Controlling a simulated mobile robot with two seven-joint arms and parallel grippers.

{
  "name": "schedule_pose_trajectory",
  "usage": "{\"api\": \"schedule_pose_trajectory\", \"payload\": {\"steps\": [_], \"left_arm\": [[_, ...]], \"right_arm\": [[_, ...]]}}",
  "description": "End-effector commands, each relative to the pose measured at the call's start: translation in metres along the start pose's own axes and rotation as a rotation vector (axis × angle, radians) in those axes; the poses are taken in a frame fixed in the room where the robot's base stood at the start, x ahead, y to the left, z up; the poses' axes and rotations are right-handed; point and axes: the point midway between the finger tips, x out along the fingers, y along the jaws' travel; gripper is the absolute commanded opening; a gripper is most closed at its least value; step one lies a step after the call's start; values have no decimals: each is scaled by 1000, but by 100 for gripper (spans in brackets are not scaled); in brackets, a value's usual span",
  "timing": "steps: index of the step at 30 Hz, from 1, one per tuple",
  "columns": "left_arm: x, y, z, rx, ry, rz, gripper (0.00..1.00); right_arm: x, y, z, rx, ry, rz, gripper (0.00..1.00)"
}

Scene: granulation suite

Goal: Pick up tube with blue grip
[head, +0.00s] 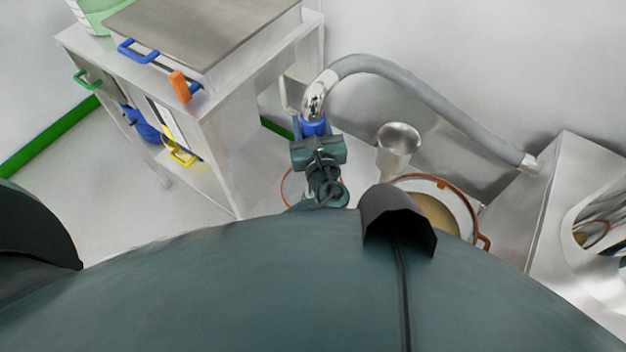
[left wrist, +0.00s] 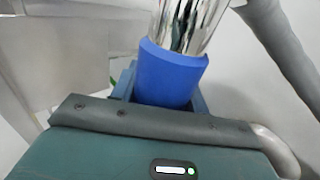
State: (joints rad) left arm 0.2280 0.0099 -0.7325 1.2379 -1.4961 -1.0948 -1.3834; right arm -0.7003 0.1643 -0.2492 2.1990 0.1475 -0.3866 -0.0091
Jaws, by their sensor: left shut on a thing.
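The tube is a grey hose (head: 415,88) with a shiny metal end (head: 316,98) and a blue grip (head: 315,126) below it. My left gripper (head: 316,139) is shut on the blue grip, with the metal end rising above it. In the left wrist view the blue grip (left wrist: 169,76) sits between the fingers, and the metal part (left wrist: 190,22) stands above it. The hose's other end meets a steel machine at the right. My right gripper does not show.
A steel cabinet (head: 225,110) with coloured handles stands at the left, close to my left gripper. A metal funnel (head: 398,140) and a round container with an orange-brown rim (head: 462,196) are to the right. The steel machine (head: 520,205) stands further right.

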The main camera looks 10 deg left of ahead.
Motion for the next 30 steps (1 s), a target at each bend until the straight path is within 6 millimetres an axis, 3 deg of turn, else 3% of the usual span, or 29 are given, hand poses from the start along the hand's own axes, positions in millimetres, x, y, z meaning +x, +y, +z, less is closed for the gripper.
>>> {"api": "schedule_pose_trajectory", "payload": {"steps": [14, 25, 30], "left_arm": [[0, 0, 0, 1, -1, 0, 1], [1, 0, 3, -1, -4, 0, 0], [1, 0, 22, -5, -5, 0, 0]], "right_arm": [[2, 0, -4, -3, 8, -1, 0], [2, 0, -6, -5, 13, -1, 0], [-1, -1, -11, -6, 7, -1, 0]]}}
